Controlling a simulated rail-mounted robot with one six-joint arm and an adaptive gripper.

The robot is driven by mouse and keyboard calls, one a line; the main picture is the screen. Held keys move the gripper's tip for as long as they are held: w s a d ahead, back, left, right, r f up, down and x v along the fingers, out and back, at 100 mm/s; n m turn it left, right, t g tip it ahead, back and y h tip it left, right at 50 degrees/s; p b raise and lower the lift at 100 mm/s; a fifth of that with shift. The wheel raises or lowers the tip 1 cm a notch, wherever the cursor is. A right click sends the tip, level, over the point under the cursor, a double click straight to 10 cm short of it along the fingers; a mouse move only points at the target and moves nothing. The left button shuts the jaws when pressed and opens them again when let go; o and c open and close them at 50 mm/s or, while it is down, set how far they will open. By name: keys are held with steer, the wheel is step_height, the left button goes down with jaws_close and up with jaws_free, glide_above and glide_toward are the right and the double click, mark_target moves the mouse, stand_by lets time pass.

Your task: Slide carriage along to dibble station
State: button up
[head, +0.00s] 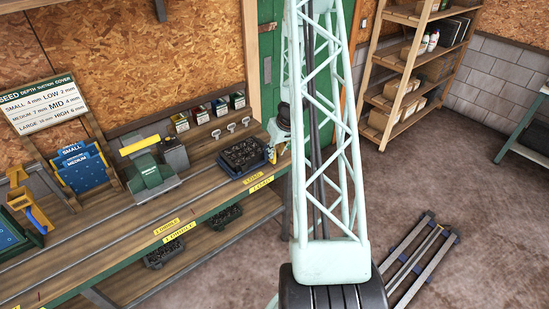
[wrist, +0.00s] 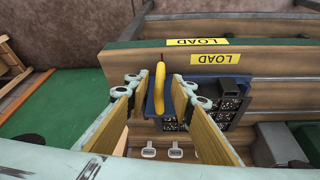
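The carriage (head: 247,178) is a blue frame bearing a black cell tray (head: 243,155) of dark soil, at the LOAD labels on the bench. Its yellow handle (wrist: 160,87) stands upright in the wrist view, with the blue carriage side (wrist: 152,101) behind it. My gripper (wrist: 153,90) is open, its two tan-padded fingers on either side of the handle with gaps showing. In the head view my gripper (head: 277,140) is at the carriage's right end, partly hidden by my arm. The dibble station, a green press with a yellow bar (head: 140,145), stands left along the bench by the DIBBLE labels (head: 180,231).
The wooden bench (head: 95,215) has rail lines along it. Between carriage and press the bench front looks clear. Several seed boxes (head: 220,107) and small scoops (head: 231,127) stand behind. A sign and blue plates (head: 80,170) are at left. A shelf (head: 410,75) stands at right.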

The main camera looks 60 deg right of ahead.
mark_target(274, 161)
steer(key=shift+x, duration=2.25)
steer(key=shift+c, duration=0.8)
jaws_close()
